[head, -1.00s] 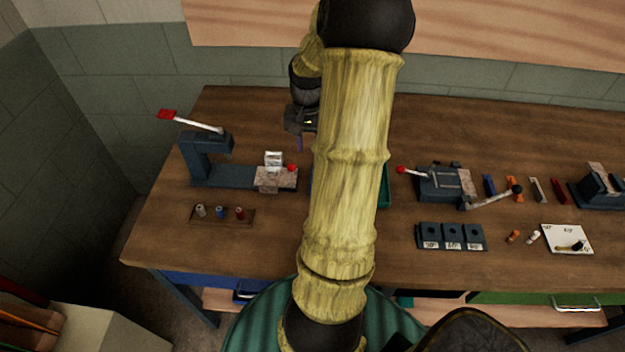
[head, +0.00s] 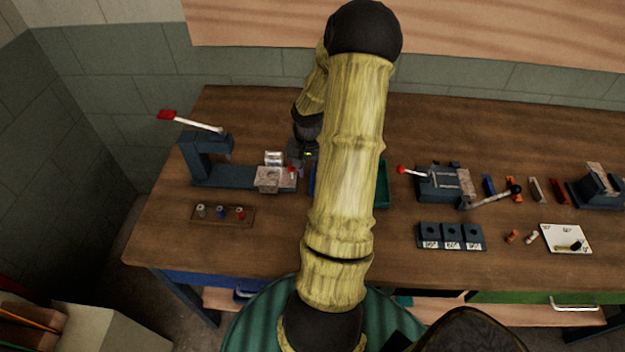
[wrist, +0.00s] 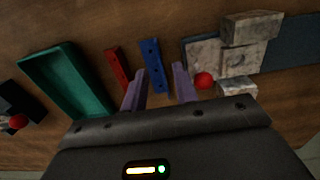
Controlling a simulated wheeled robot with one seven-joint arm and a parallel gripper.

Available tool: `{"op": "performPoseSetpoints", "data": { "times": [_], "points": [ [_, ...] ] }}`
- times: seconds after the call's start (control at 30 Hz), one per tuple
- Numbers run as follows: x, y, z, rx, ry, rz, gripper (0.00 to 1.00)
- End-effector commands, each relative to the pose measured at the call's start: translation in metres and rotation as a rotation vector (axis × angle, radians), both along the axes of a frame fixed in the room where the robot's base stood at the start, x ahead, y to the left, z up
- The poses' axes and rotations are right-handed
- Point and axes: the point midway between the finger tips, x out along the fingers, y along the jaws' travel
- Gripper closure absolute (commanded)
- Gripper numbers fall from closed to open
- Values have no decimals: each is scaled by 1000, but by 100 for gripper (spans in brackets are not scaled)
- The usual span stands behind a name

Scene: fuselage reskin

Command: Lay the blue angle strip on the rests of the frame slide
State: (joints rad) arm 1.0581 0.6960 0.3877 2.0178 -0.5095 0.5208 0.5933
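A blue strip (wrist: 153,66) with holes lies on the table in the wrist view. In the head view only a sliver of it (head: 312,178) shows beside my arm. My gripper (wrist: 159,83) is open, its two purple fingers apart. The strip appears between and ahead of the fingertips, and nothing is held. In the head view my gripper (head: 302,157) is just right of the frame slide. The frame slide (head: 267,180), with pale metal blocks and a red knob, sits on the blue-grey press at left. It also shows right of my fingers in the wrist view (wrist: 238,60).
A red strip (wrist: 117,69) and a green tray (wrist: 65,82) lie left of the blue strip in the wrist view. A rack of small cylinders (head: 222,215) stands in front of the press. Another fixture (head: 445,183), several strips and dark blocks (head: 452,237) are at right.

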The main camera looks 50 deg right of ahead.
Motion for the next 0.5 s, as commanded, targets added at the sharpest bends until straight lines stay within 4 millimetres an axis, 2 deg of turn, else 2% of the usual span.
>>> {"op": "performPoseSetpoints", "data": {
  "times": [0.3,0.5],
  "points": [
    [-4,4,-41,4,3,1,71],
    [-4,3,-50,1,0,1,71]
  ]
}}
